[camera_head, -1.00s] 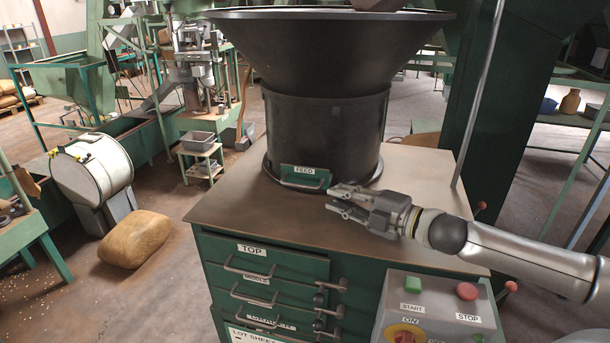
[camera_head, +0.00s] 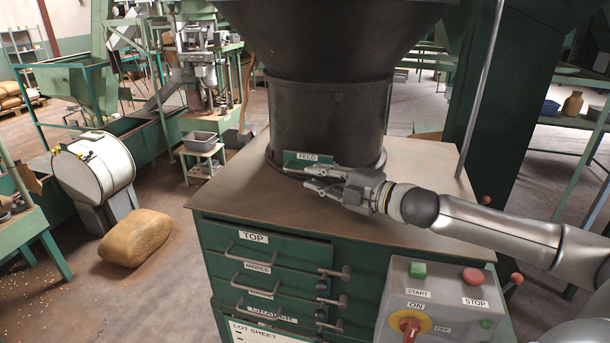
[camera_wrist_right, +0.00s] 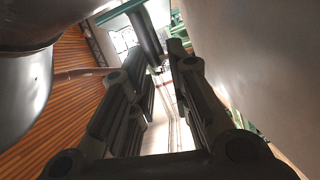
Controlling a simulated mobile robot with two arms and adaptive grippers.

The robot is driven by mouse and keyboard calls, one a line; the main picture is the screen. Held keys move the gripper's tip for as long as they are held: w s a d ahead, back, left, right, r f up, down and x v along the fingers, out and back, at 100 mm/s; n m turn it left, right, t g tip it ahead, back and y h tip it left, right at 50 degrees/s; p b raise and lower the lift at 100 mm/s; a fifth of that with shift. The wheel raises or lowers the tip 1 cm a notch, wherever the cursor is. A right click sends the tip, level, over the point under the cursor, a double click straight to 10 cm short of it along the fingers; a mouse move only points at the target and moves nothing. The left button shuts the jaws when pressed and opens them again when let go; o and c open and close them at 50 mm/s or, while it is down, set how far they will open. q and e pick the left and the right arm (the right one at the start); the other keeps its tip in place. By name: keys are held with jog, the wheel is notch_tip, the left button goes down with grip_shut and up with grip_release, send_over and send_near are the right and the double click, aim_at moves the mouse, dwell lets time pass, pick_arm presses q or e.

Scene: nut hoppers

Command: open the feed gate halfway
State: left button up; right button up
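The feed gate (camera_head: 298,156) is a small green plate marked FEED, low on the front of the black hopper (camera_head: 330,115). A handle runs along its lower edge. My right gripper (camera_head: 308,179) reaches in from the right, its fingertips at the gate's lower right side, over part of the handle. Its fingers stand apart. In the right wrist view the two dark fingers (camera_wrist_right: 164,75) also show a gap between them, with no handle clearly seen gripped. I cannot tell whether the fingers touch the handle. My left gripper is out of view.
The hopper stands on a brown-topped green cabinet (camera_head: 225,203) with labelled drawers. A grey control box (camera_head: 440,290) with start and stop buttons is at the front right. A thin upright rod (camera_head: 482,90) rises behind my right arm. The cabinet top left of the gate is clear.

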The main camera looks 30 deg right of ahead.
aim_at(312, 156)
jog(key=shift+w+a, duration=0.1)
jog(key=shift+w, duration=0.2)
jog(key=shift+w+a, duration=0.15)
jog(key=shift+w, duration=0.4)
jog(key=shift+w+r, duration=0.1)
jog(key=shift+w, duration=0.2)
jog(key=shift+w+p, duration=0.3)
jog(key=shift+p, duration=0.2)
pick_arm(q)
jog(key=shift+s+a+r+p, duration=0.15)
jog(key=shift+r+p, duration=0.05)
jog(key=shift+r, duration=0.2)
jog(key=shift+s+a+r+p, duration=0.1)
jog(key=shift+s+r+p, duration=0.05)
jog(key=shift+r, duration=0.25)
pick_arm(e)
jog(key=shift+w+a+f, duration=0.2)
jog(key=shift+w+a, duration=0.2)
jog(key=shift+w, duration=0.2)
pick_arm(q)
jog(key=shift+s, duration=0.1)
pick_arm(e)
grip_shut()
